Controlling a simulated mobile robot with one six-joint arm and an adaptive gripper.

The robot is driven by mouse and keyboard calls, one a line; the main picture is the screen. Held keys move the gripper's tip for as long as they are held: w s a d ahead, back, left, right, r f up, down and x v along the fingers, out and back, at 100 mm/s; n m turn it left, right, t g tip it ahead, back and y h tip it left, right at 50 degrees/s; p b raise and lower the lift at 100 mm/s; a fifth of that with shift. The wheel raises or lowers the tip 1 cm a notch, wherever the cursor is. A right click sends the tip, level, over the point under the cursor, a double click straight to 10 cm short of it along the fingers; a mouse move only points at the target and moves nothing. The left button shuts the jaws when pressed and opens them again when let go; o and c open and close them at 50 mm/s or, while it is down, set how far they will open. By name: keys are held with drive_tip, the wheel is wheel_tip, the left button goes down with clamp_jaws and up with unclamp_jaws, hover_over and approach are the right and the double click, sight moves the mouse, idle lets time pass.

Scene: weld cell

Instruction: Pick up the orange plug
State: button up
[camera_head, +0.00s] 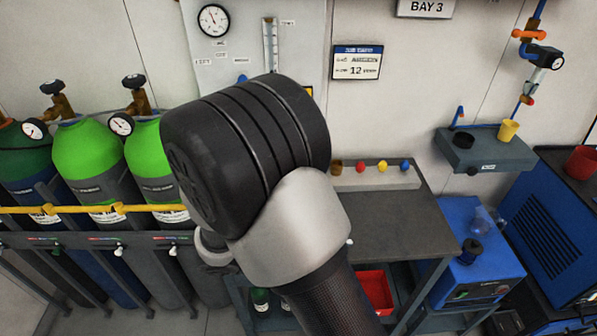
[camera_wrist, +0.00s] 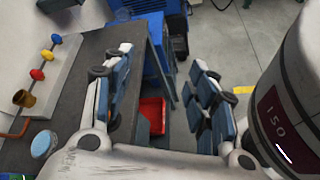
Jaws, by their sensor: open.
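I cannot make out a plug that is clearly orange. On a pale strip (camera_head: 352,180) at the back of the dark bench stand a brown cup-like piece (camera_head: 336,167), a red knob (camera_head: 360,167), a yellow knob (camera_head: 382,166) and a blue knob (camera_head: 404,166). In the wrist view, a bent orange-brown piece (camera_wrist: 14,134) lies at the left edge, beside the brown piece (camera_wrist: 23,98); I cannot tell what it is. My gripper (camera_wrist: 158,84) is open and empty, its fingers wide apart above the bench's edge. My arm hides the gripper in the head view.
The bench top (camera_head: 402,220) is mostly bare, with a red bin (camera_head: 375,291) below it. Green gas cylinders (camera_head: 90,150) stand behind a yellow bar at left. A blue machine (camera_head: 470,250) and a wall shelf (camera_head: 485,152) with a yellow cup (camera_head: 508,130) are at right.

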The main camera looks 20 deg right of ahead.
drive_tip(key=w+a+f+n+t+h+p, duration=0.1)
drive_tip(key=w+a+f+n+t, duration=0.2)
drive_tip(key=f+n+t, duration=0.35)
drive_tip(key=w+a+f+n+t+h+p, duration=0.1)
drive_tip(key=w+a+f+n+t+p, duration=0.15)
drive_tip(key=f+n+t, duration=0.45)
drive_tip(key=shift+n+g, duration=0.45)
drive_tip(key=shift+g, duration=0.1)
drive_tip(key=x, duration=0.4)
drive_tip(key=f+b+x, duration=0.1)
drive_tip(key=x, duration=0.3)
drive_tip(key=b+x, duration=0.1)
drive_tip(key=x, duration=0.2)
drive_tip(key=shift+w+d+f, duration=0.25)
drive_tip(key=shift+w+f, duration=0.15)
drive_tip(key=shift+w+b+x, duration=0.2)
drive_tip(key=shift+b+x, duration=0.3)
drive_tip(key=shift+x, duration=2.3)
drive_tip(key=shift+a+f, duration=0.15)
drive_tip(key=shift+f, duration=0.05)
drive_tip(key=shift+c, duration=0.6)
drive_tip(key=c, duration=0.9)
